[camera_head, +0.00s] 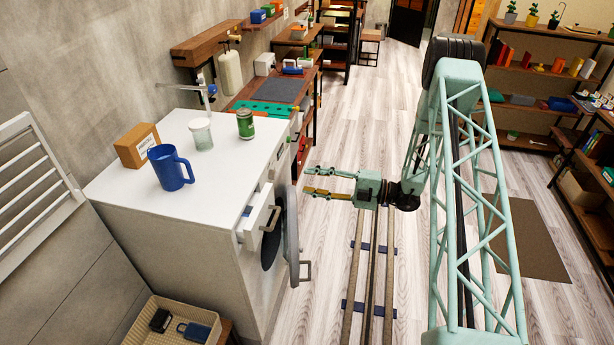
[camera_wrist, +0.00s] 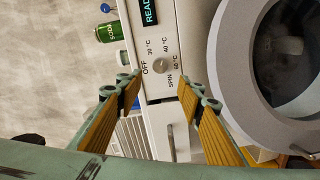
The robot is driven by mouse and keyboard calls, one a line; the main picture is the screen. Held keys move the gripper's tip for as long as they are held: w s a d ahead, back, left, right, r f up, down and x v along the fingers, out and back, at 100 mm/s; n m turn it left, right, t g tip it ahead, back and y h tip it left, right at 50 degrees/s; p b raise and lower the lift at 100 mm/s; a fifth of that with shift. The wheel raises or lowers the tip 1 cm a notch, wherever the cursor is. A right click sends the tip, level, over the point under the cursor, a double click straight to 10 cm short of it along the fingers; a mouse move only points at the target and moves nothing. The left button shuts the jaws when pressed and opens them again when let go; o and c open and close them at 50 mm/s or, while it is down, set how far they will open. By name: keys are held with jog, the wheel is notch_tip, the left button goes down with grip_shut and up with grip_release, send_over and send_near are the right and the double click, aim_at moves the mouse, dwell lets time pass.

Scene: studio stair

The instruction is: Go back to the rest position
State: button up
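My gripper (camera_head: 308,181) points left in the head view, over the floor and rail to the right of the white washing machine (camera_head: 190,205). Its two fingers are apart with nothing between them. In the wrist view my gripper (camera_wrist: 158,88) also shows open, with the machine's control panel and dial (camera_wrist: 161,65) in front of the gap. No contact with the machine can be made out. My arm reaches down from the upper right of the head view.
The machine's round door (camera_head: 292,235) and drawer (camera_head: 259,217) stand open towards the rail. A blue mug (camera_head: 169,168), a jar (camera_head: 201,134), a green can (camera_head: 245,124) and a cardboard box (camera_head: 136,146) stand on top. The floor around the rail (camera_head: 367,270) is clear.

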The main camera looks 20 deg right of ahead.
jog(key=s+a+r+n+g+h+b, duration=0.1)
jog(key=s+a+r+n+g+b, duration=0.1)
jog(key=s+a+r+n+g, duration=0.5)
jog(key=s+a+r+n+g+h+b, duration=0.1)
jog(key=s+a+r+n+g+b, duration=0.15)
jog(key=s+a+r+n, duration=0.95)
jog(key=s+r+n+g+h+b, duration=0.1)
jog(key=s+r+n+g+h, duration=0.1)
jog(key=s+r+n+h, duration=0.4)
jog(key=s+d+r+n+t+h+b, duration=0.1)
jog(key=s+d+n+t+h+b, duration=0.1)
jog(key=s+n, duration=0.5)
jog(key=s+d+r+n+t+h+b, duration=0.1)
jog(key=s+d+r+n+h+b, duration=0.1)
jog(key=s+d+n, duration=0.2)
jog(key=s+d+r+n+t+h+b, duration=0.2)
jog(key=s+n, duration=0.8)
jog(key=s, duration=0.5)
jog(key=shift+d+r+t+h, duration=0.15)
jog(key=shift+d+t+h, duration=0.2)
jog(key=shift+d+h, duration=0.2)
jog(key=shift+s, duration=0.1)
